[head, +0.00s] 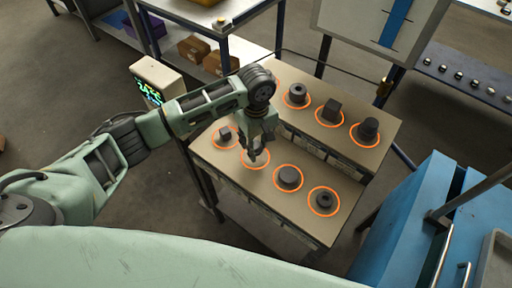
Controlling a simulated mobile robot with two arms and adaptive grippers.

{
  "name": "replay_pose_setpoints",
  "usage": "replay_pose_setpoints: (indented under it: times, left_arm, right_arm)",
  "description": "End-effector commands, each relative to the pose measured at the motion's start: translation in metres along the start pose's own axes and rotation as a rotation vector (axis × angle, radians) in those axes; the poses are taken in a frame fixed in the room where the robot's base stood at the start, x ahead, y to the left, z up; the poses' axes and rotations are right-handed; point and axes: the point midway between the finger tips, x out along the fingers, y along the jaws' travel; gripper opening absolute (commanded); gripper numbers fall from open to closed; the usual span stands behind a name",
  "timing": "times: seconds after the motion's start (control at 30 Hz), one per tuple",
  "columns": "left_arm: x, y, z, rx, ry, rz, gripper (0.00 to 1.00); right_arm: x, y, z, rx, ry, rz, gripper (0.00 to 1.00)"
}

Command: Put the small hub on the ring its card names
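A two-level stand carries dark parts on orange rings. On the lower level, a small block (224,133), a disc (289,177) and a low round part with a central hole (324,199), which looks like the small hub, each sit inside a ring. On the upper level are a holed round part (297,91), a block (332,109) and a stepped round part (367,129). My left gripper (257,158) points down over another lower ring (242,163); whether it holds anything is unclear. Cards (311,149) line the step; their writing is unreadable. My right gripper is not in view.
A blue cabinet (400,215) with metal handles stands close on the right. A shelf unit with cardboard boxes (194,47) is behind left. A lit screen box (155,82) stands behind my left arm. A white board (370,28) rises behind the stand.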

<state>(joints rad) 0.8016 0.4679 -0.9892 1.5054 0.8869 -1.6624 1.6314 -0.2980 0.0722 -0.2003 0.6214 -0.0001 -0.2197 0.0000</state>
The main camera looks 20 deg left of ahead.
Motion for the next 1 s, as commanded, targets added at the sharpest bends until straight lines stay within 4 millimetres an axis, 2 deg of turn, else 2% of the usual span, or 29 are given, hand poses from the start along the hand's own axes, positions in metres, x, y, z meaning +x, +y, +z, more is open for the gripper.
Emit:
replay_pose_setpoints:
  times: [0.2,0.57,0.6,0.8,1.0]
  left_arm:
    - [0.027,0.000,0.001,0.000,0.000,-0.001,0.00]
    - [0.031,0.000,0.001,0.000,0.000,0.000,0.00]
    - [0.033,0.000,0.001,0.000,-0.001,-0.001,0.34]
    - [0.033,0.000,0.001,0.000,0.000,-0.001,0.51]
    - [0.033,0.000,0.001,0.000,0.000,-0.001,0.52]
  right_arm:
    - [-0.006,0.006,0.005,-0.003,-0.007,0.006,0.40]
    - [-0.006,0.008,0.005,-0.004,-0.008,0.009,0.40]
    - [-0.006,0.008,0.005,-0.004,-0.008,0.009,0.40]
    - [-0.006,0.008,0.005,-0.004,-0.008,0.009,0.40]
    - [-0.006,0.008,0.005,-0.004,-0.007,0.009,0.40]
